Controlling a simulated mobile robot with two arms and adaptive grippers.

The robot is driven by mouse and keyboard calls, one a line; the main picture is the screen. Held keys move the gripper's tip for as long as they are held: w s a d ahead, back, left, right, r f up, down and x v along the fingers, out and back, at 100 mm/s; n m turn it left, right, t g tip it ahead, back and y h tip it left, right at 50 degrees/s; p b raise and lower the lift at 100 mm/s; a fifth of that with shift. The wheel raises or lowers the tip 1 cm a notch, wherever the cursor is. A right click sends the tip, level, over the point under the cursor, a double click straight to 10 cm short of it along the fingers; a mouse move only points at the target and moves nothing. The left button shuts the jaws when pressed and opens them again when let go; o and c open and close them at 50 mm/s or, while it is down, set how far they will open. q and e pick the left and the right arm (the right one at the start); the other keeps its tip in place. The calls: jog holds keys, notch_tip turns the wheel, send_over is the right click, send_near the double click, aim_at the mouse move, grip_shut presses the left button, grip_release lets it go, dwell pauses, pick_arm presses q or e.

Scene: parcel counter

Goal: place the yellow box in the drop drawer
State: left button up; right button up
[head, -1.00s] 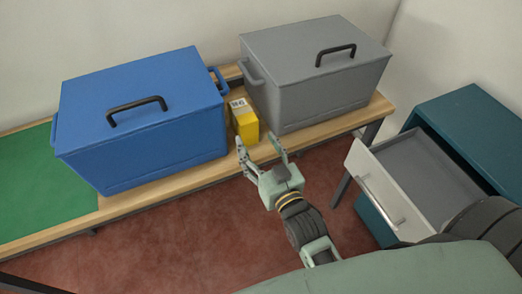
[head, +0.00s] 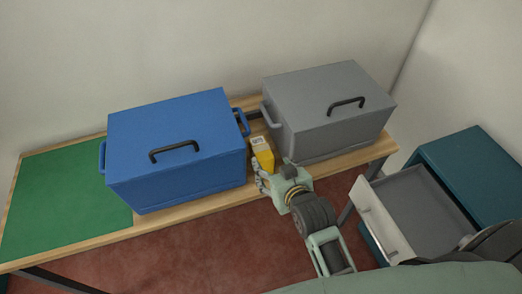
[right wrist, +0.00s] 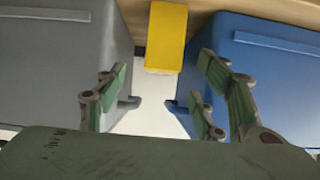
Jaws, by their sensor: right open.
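The yellow box (head: 263,155) stands on the wooden counter (head: 190,211), in the gap between a blue bin and a grey bin. It has a pale label on top. My right gripper (head: 273,170) is open at the front of the box and partly covers its lower part. In the right wrist view the yellow box (right wrist: 166,38) appears between the spread fingers of the right gripper (right wrist: 160,88), with nothing gripped. The drop drawer (head: 425,210) is pulled open from a teal cabinet at the right and its visible inside looks empty. My left gripper is not in view.
The blue bin (head: 176,150) and the grey bin (head: 330,108) stand close on either side of the box, each with a black lid handle. A green mat (head: 60,205) covers the counter's left end. The teal cabinet (head: 475,175) stands apart from the counter.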

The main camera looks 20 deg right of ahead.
aim_at(268, 161)
jog(key=x, duration=0.5)
jog(key=shift+w+f+p, duration=0.2)
jog(key=shift+w+p, duration=0.15)
jog(key=shift+a+f+p+x, duration=0.15)
jog(key=shift+p+x, duration=0.15)
jog(key=shift+x, duration=1.05)
jog(key=shift+a+f+p+x, duration=0.1)
jog(key=shift+p+x, duration=0.15)
jog(key=shift+x, duration=1.1)
jog(key=shift+s, duration=0.2)
jog(key=c, duration=1.5)
jog(key=shift+r, duration=0.1)
jog(key=shift+c, duration=0.5)
jog(key=shift+r, duration=0.15)
